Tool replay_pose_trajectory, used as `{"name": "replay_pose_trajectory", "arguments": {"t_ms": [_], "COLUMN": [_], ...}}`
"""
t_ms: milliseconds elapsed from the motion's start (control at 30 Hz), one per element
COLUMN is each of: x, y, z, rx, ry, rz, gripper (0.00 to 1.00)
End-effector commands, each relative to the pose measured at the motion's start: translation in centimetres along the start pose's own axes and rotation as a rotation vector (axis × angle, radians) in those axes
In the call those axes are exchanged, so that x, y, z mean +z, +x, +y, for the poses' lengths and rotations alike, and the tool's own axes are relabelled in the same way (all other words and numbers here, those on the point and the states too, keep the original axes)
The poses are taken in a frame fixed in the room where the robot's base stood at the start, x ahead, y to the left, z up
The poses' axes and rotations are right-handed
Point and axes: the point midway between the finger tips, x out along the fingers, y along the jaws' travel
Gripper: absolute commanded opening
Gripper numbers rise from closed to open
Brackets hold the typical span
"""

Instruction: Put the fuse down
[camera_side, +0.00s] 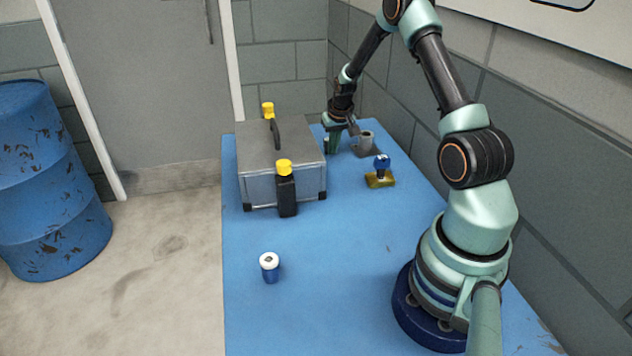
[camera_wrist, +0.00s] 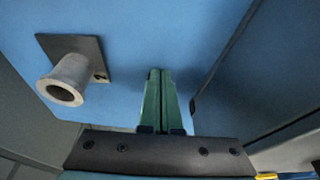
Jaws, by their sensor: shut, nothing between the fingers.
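My gripper (camera_side: 332,146) is at the far end of the blue table, low beside the right back corner of a grey case. Its green fingers are shut with nothing between them, and in the wrist view the fingers (camera_wrist: 161,80) lie together over bare blue table. No fuse can be named for certain. A short blue cylinder with a white top (camera_side: 269,267) stands upright at the front left, well apart from my gripper. A blue-topped piece (camera_side: 382,162) stands on a yellow base (camera_side: 380,181) to the right of the case.
The grey case (camera_side: 283,182) has a handle on top. Yellow-capped black bottles stand in front (camera_side: 287,195) and behind (camera_side: 267,110). A hollow grey tube (camera_side: 366,139) on a dark plate stands right of my gripper; the wrist view shows the tube (camera_wrist: 66,80) too. The middle table is clear.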

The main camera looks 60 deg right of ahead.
Motion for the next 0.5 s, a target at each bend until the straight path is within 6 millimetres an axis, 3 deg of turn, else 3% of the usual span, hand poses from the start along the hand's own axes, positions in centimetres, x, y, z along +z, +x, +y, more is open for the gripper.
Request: {"name": "replay_pose_trajectory", "arguments": {"t_ms": [367, 500], "x": [-0.2, -1.3], "y": [0.0, 0.4], "z": [0.0, 0.0], "rx": [0.000, 0.000], "ry": [0.000, 0.000], "rz": [0.000, 0.002], "gripper": [0.00, 0.00]}}
